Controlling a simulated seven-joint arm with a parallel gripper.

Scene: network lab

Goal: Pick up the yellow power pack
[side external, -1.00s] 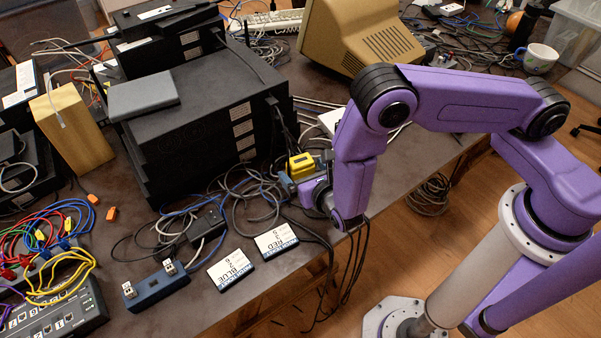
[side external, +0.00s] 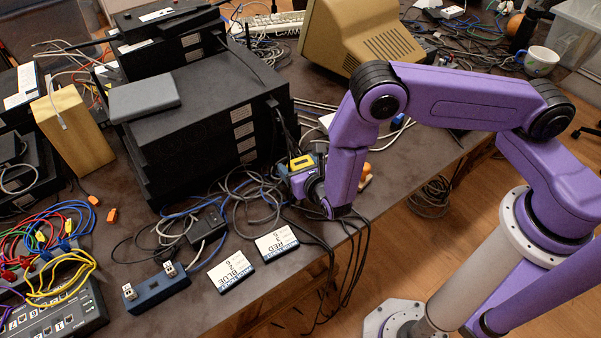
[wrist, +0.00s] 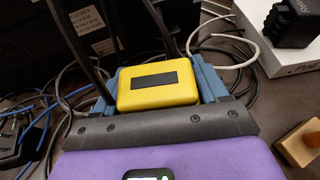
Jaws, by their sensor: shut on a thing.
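The yellow power pack (wrist: 157,95) shows in the wrist view between my gripper's blue-grey fingers. It has a dark rectangular label on its top face. In the side external view the power pack (side external: 302,162) is a small yellow patch at my gripper, partly hidden by it. My gripper (side external: 298,178) is shut on the power pack, just right of the black equipment stack. In the wrist view its fingers (wrist: 160,84) stand on either side of the pack. I cannot tell whether the pack touches the table.
The black equipment stack (side external: 205,125) stands close on the left. Loose grey and black cables (side external: 245,200) lie around the gripper. A beige monitor (side external: 362,38) is behind. A white box (wrist: 275,50) and a wooden block (wrist: 300,143) lie to the right in the wrist view.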

